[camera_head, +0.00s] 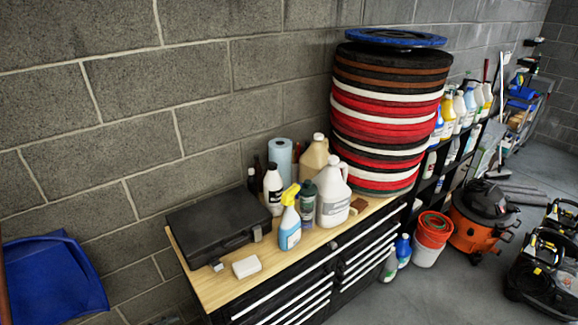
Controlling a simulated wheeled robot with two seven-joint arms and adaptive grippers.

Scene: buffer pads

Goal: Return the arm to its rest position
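Neither of my grippers nor my arms show in the head view. The stack of round buffer pads (383,125) stands at the right end of the wooden-topped cabinet. Its pads are red, white, black and brown.
The cabinet top (208,286) carries a black case (218,224), a white block (246,267), a blue spray bottle (289,222) and a white jug (333,196). A blue dustpan-like object (54,275) is at lower left. An orange vacuum (476,222) stands on the floor at right.

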